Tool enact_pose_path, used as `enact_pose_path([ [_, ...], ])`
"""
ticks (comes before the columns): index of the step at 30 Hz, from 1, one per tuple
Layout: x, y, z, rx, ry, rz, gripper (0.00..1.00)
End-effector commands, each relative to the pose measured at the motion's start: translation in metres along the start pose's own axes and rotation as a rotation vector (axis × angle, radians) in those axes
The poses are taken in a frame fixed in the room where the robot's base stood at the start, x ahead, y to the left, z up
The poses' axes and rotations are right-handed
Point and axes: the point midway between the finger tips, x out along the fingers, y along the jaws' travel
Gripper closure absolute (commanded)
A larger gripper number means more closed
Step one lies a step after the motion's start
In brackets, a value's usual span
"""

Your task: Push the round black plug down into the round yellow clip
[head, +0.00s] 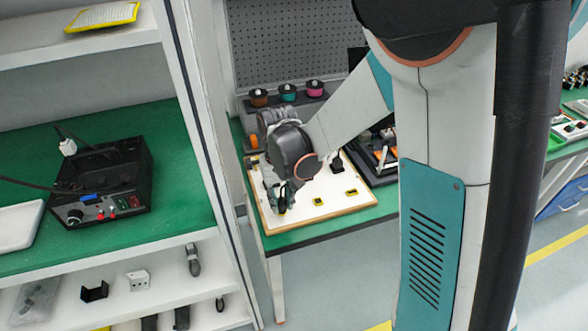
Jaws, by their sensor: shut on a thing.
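My gripper (281,196) points down over the left part of a white board (330,211) with a wooden rim. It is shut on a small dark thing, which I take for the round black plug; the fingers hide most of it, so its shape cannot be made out. A bit of yellow shows low at the fingertips. A small round yellow clip (317,202) is on the board to the right of my gripper. Whether the plug touches any clip cannot be told from this view.
Another yellow clip (351,192) is further right on the board. A black part (337,162) stands behind it, and a dark tray (378,158) lies beside the board. Several coloured spools (287,92) stand at the back. A shelf with a black box (102,183) is on the left.

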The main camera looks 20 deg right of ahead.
Motion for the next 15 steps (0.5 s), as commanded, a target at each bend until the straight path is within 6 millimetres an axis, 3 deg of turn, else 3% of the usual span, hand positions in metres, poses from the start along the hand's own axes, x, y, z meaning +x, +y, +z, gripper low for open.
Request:
enact_pose_path([
  [15,0.0041,0.0,0.0,0.0,0.0,0.0,1.0],
])
